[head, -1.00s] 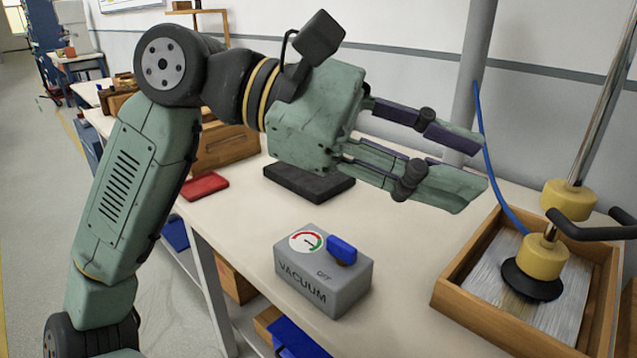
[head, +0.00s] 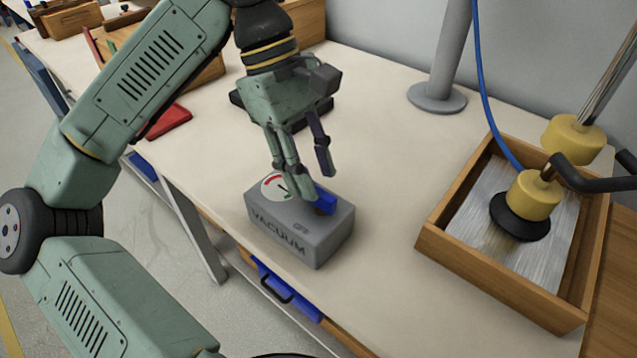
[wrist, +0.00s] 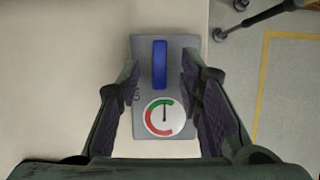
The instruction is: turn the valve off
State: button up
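The valve is a blue bar handle (head: 325,203) on top of a grey box marked VACUUM (head: 330,237). A round red-and-green gauge (head: 274,188) sits beside it. In the wrist view the handle (wrist: 160,64) lies along the box's long side, in line with the gauge (wrist: 165,117). My gripper (head: 308,184) is open and points down over the box. In the wrist view its fingers (wrist: 164,66) are on either side of the handle, with a gap on both sides. The fingers partly hide the handle and gauge in the head view.
A wooden tray (head: 440,246) holding a plate and a yellow-and-black suction cup (head: 530,200) stands to the right, with a blue hose (head: 489,112). A grey post (head: 447,60) rises behind. A red item (head: 166,122) lies at left. The bench between box and tray is clear.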

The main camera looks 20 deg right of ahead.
aim_at(320, 192)
jog(key=shift+x, duration=1.6)
grip_shut()
